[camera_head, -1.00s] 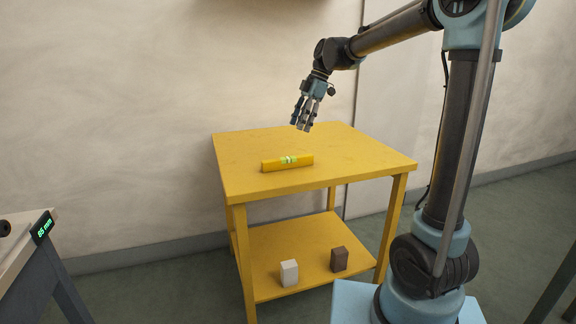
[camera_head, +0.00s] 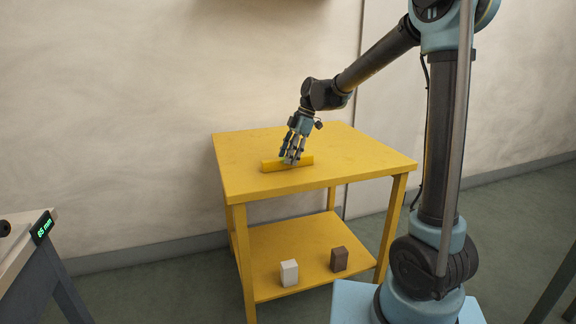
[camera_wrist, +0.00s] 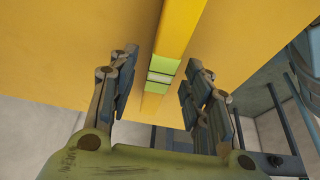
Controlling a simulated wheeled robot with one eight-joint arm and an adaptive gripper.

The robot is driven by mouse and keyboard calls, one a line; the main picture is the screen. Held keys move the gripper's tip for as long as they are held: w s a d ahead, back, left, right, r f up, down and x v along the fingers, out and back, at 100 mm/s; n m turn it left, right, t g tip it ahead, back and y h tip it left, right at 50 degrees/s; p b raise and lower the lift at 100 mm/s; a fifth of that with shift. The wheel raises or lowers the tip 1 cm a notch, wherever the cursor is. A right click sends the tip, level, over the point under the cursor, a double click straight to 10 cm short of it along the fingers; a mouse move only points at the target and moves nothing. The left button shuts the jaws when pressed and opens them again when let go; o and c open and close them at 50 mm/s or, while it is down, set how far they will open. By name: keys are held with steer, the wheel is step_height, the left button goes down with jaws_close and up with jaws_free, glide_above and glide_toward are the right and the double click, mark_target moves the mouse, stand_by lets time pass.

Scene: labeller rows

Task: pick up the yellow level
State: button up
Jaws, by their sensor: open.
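The yellow level (camera_head: 271,166) lies flat on the top of the yellow table (camera_head: 350,152). In the head view my gripper (camera_head: 291,161) is lowered at the level and hides its middle. In the wrist view the level (camera_wrist: 180,28) runs between the spread fingers of my gripper (camera_wrist: 158,85), with its pale green vial section in the gap. The fingers are open, one set on each side, with visible space to the level. I cannot tell whether the fingertips touch the tabletop.
A white block (camera_head: 289,273) and a brown block (camera_head: 339,259) stand on the table's lower shelf. The tabletop around the level is clear. A grey bench with a green display (camera_head: 42,228) is at the left edge. A wall is behind the table.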

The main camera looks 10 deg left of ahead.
steer(key=shift+x, duration=0.9)
jaws_close()
steer(key=shift+r, duration=0.15)
